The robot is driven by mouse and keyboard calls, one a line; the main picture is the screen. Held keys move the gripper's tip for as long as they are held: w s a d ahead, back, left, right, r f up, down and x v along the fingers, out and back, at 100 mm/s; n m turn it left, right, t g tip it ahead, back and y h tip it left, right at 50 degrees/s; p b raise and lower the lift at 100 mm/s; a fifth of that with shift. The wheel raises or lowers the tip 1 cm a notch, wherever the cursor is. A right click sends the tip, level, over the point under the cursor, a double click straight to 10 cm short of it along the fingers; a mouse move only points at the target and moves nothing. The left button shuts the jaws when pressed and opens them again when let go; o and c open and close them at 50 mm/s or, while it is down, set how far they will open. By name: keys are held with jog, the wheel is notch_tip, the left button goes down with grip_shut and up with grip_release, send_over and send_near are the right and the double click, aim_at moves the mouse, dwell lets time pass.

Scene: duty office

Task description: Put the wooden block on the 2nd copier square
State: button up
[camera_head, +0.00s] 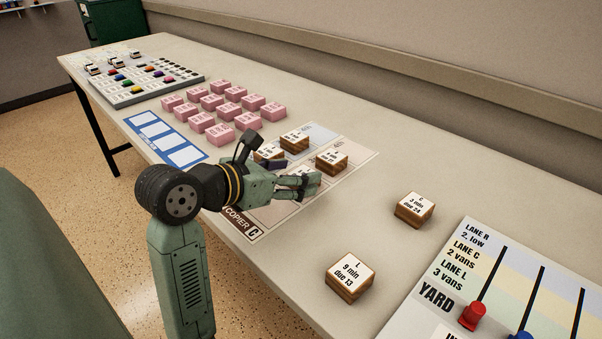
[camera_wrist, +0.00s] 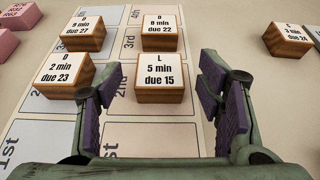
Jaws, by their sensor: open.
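The task's wooden block is not clear to me among several wooden blocks with white label tops. One labelled "L 5 min due 15" (camera_wrist: 158,75) stands upright beside the "2nd" mark in the right column of the copier sheet (camera_wrist: 150,140). My gripper (camera_wrist: 158,88) is open, its fingers at either side of that block's near end; contact is not clear. In the head view my gripper (camera_head: 300,186) is low over the copier sheet (camera_head: 347,182) and partly hides it. The right column's near square is bare.
On the sheet are blocks "8 min due 22" (camera_wrist: 158,32), "9 min due 27" (camera_wrist: 83,33) and "2 min due 23" (camera_wrist: 65,76). Off it stand "L 9 min due 13" (camera_head: 349,279) and "3 min due 24" (camera_head: 414,209). Pink blocks (camera_head: 222,107) lie beyond; the yard board (camera_head: 450,290) is right.

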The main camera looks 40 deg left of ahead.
jog(key=b+v, duration=0.1)
jog(key=v, duration=0.7)
jog(key=shift+s, duration=0.1)
jog(key=shift+s+r, duration=0.2)
jog(key=shift+s, duration=0.25)
